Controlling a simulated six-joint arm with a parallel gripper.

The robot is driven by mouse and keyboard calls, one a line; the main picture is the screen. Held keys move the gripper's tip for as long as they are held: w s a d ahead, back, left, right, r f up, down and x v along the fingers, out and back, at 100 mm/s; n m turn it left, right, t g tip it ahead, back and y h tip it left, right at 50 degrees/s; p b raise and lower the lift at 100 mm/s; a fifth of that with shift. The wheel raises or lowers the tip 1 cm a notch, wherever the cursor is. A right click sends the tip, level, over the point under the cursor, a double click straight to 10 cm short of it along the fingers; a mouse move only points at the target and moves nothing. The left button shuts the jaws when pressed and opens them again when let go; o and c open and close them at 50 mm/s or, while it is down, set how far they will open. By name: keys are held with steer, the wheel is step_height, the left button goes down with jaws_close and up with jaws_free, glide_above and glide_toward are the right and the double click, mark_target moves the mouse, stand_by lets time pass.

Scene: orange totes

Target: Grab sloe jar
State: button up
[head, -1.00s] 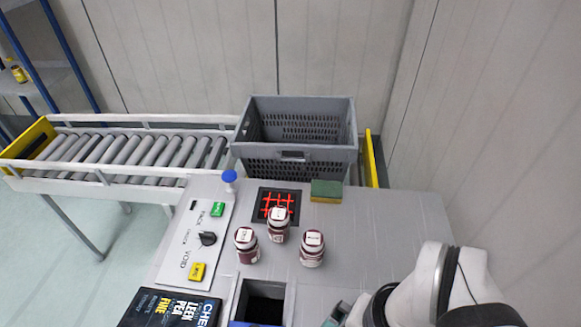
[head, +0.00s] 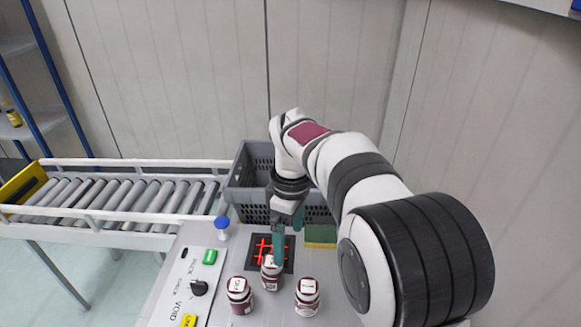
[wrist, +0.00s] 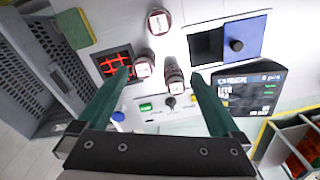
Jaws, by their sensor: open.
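Three dark red jars with white-labelled lids stand upright on the grey worktop: a left jar (head: 239,294), a middle jar (head: 271,275) and a right jar (head: 307,296). Their print is too small to tell which is sloe. My gripper (head: 287,240) is open, its teal fingers pointing down by the middle jar; in the head view one fingertip overlaps that jar's lid. In the wrist view the middle jar (wrist: 143,68) and left jar (wrist: 174,78) show between the open fingers (wrist: 160,75). The right jar (wrist: 158,22) is further up. No jar is held.
A black pad with red lines (head: 259,246) lies behind the middle jar. A grey crate (head: 245,180) stands at the back, with a green-yellow sponge (head: 320,236) before it. A button panel (head: 195,270) and blue-topped post (head: 222,225) are left. The wrist view shows a square opening (wrist: 207,45).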

mark_target(272, 271)
steer(key=w+a+f+n, duration=0.5)
steer(key=f, duration=1.5)
steer(key=shift+s+d, duration=0.1)
steer(key=shift+d, duration=0.15)
steer(key=shift+r, duration=0.15)
jaws_close()
